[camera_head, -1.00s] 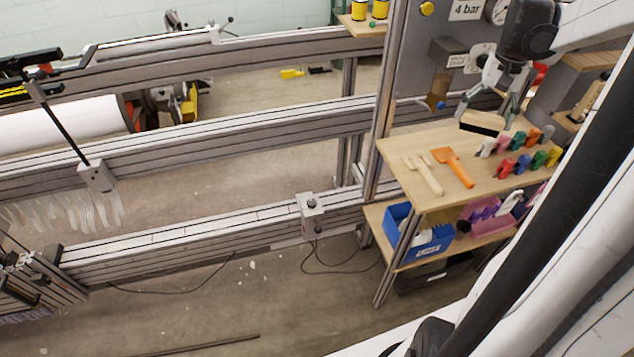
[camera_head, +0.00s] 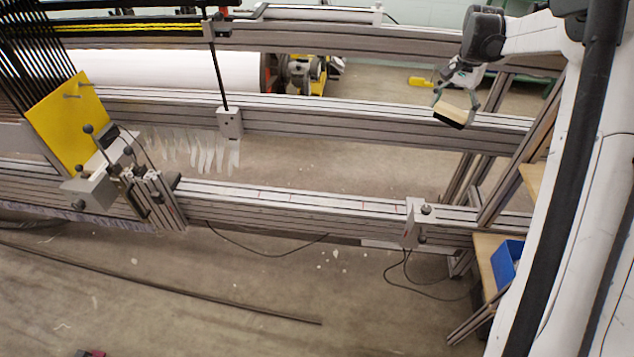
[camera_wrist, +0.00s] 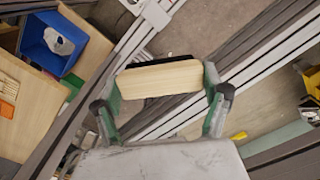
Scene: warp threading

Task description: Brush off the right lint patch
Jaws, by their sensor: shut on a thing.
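My gripper (camera_head: 458,103) is shut on a brush (camera_head: 452,112), a pale wooden block with a dark bristle edge underneath. It holds the brush in the air at the upper right of the head view, in front of the metal rails. In the wrist view, the two green-and-grey fingers grip the short ends of the brush (camera_wrist: 160,80), and its dark edge shows on the far side. I cannot make out the right lint patch in either view.
Long aluminium rails (camera_head: 330,208) cross the scene. Whitish strips (camera_head: 205,152) hang at centre left, beside a yellow plate (camera_head: 70,122) and a clamp assembly. A blue bin (camera_head: 507,262) stands on wooden shelving at lower right. Cables lie on the floor.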

